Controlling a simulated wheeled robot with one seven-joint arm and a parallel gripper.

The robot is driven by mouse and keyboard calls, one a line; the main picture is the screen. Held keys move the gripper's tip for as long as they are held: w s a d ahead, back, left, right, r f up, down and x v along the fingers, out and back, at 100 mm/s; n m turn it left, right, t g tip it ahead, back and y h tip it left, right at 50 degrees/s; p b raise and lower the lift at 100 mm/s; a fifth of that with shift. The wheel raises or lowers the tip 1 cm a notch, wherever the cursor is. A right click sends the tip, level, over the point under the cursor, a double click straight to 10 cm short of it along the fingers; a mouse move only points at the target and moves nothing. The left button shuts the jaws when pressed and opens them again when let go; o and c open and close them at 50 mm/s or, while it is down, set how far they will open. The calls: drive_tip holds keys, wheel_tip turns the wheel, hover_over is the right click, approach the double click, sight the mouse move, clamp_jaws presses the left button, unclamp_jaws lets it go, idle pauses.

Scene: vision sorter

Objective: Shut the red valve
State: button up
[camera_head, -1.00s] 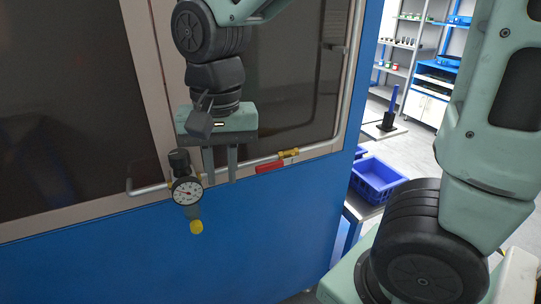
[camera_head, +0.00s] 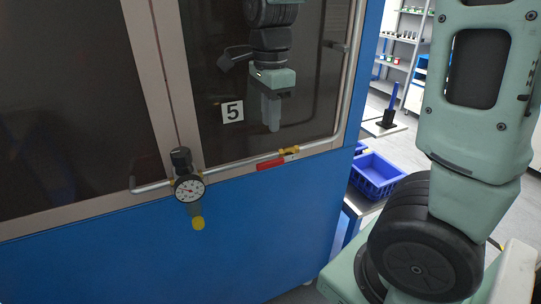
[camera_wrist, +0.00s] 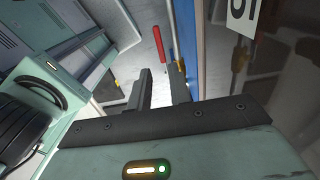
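The red valve handle (camera_head: 270,163) lies roughly along the grey pipe at the lower edge of the cabinet window, left of its yellow valve body (camera_head: 289,150). In the wrist view the handle (camera_wrist: 159,45) shows beyond my fingertips, roughly in line with the gap between them. My gripper (camera_head: 271,125) points down above the valve, apart from it. Its fingers are seen edge-on in the head view. In the wrist view my gripper (camera_wrist: 160,75) is open, with nothing between the fingers. The right finger partly hides the yellow body.
A pressure gauge (camera_head: 189,188) with a yellow-tipped bowl hangs on the pipe at left. A label with a 5 (camera_head: 232,111) is on the window behind my gripper. A blue crate (camera_head: 376,175) stands right of the blue cabinet (camera_head: 260,235). Shelves stand farther back.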

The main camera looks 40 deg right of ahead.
sight(270, 161)
wheel_tip(270, 161, down, 10)
drive_tip(key=shift+f+b, duration=0.15)
drive_tip(key=shift+b, duration=0.15)
clamp_jaws()
